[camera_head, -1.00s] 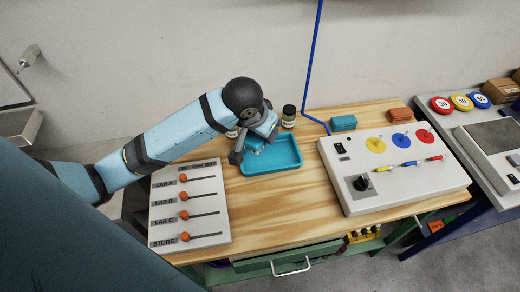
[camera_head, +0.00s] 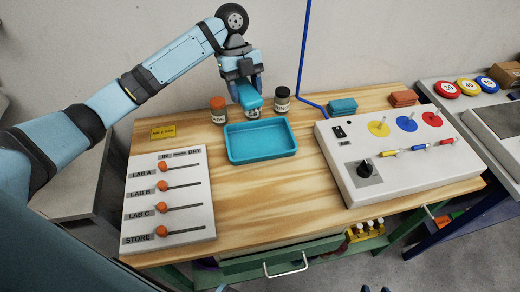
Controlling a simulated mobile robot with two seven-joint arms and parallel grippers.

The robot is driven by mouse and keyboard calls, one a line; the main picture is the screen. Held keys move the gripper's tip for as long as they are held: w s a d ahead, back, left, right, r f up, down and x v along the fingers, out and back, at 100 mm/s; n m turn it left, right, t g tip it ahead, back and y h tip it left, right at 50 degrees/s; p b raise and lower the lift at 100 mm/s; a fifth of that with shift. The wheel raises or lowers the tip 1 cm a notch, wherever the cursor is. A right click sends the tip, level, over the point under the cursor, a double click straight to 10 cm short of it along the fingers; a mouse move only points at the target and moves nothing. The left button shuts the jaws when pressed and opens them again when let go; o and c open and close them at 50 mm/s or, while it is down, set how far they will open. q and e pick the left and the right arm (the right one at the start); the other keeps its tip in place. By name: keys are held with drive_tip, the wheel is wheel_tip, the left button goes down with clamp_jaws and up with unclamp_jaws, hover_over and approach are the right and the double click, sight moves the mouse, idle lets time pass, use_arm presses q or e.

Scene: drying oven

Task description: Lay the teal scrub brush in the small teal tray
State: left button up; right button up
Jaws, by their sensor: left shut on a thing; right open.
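The teal scrub brush (camera_head: 249,98) is in my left gripper (camera_head: 248,92), which is shut on it. The gripper points down and holds the brush behind the back edge of the small teal tray (camera_head: 262,157), near a jar. The tray lies flat on the wooden bench and looks empty. The fingers partly hide the brush, and its height above the bench is hard to tell. My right gripper is not clearly in view.
An orange-lidded jar (camera_head: 218,110) and a dark-lidded jar (camera_head: 282,101) flank the gripper; another jar (camera_head: 252,113) is partly hidden behind the brush. A slider panel (camera_head: 185,205) is left, a control box (camera_head: 375,190) right. A teal block (camera_head: 342,107) lies behind the box. Bench before the tray is clear.

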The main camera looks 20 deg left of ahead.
sight(248, 149)
use_arm(q)
drive_tip(key=shift+w+a+r+m+g+y+b, duration=0.15)
drive_tip(key=shift+w+a+m+g+y+b, duration=0.2)
drive_tip(key=shift+m, duration=0.95)
wheel_tip(248, 149, down, 20)
drive_tip(key=shift+r, duration=0.15)
use_arm(e)
drive_tip(key=shift+f, duration=0.5)
use_arm(q)
drive_tip(key=o, duration=0.9)
drive_tip(key=shift+r+p, duration=0.1)
drive_tip(key=shift+p, duration=0.2)
drive_tip(key=b+v, duration=0.1)
drive_tip(key=v, duration=1.1)
use_arm(e)
drive_tip(key=shift+f, duration=0.35)
